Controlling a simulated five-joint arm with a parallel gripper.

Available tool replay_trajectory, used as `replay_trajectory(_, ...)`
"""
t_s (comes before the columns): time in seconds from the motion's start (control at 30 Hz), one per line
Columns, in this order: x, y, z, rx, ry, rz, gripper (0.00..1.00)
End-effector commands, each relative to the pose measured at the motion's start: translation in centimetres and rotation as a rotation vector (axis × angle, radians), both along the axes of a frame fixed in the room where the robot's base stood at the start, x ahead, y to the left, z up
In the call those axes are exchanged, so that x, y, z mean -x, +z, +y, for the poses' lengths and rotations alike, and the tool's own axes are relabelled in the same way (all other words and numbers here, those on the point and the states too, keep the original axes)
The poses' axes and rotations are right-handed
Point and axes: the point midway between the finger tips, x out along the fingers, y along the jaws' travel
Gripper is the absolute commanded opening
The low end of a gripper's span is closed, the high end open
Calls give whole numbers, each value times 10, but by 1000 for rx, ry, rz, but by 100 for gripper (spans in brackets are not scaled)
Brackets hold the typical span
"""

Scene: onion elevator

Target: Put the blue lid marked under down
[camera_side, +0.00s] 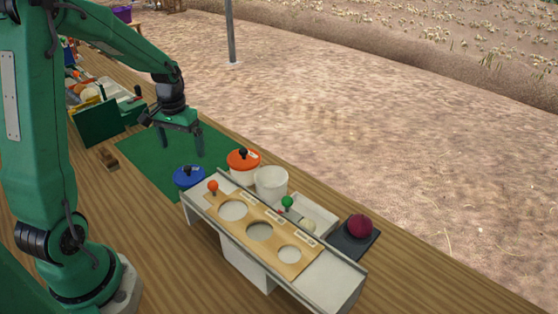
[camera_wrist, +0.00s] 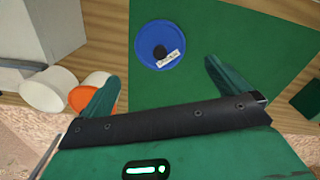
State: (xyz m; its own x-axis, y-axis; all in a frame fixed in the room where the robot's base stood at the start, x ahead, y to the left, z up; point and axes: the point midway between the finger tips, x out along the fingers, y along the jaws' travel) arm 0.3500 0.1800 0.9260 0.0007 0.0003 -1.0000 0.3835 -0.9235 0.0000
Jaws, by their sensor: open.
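The blue lid (camera_side: 188,177) has a black knob and lies at the near right edge of the green mat (camera_side: 145,165), next to the wooden-topped sorter. In the wrist view the blue lid (camera_wrist: 160,45) shows a white label beside its knob; the label's text is too small to read. My gripper (camera_side: 182,150) is open and empty above the mat, behind the lid in the side view. In the wrist view the lid lies ahead of and between the open fingers (camera_wrist: 155,80), apart from them.
An orange lid (camera_side: 243,158) on a white pot and a white cup (camera_side: 271,184) stand right of the mat. The sorter (camera_side: 260,231) has three round holes and coloured knobs. A purple onion (camera_side: 360,226) sits on a dark plate. A green box (camera_side: 98,122) stands behind left.

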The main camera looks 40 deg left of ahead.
Motion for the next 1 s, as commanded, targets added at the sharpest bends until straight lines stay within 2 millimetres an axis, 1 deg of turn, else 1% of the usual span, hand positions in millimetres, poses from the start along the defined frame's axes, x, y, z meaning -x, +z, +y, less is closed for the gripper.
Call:
replay_trajectory(0.03, 0, 8, 0, -1, 0, -3, 100)
replay_trajectory(0.1, 0, 17, 0, -1, 0, -3, 100)
replay_trajectory(0.3, 0, 31, 0, 0, 0, -1, 100)
replay_trajectory(1.0, 0, 34, -1, -1, -2, -2, 100)
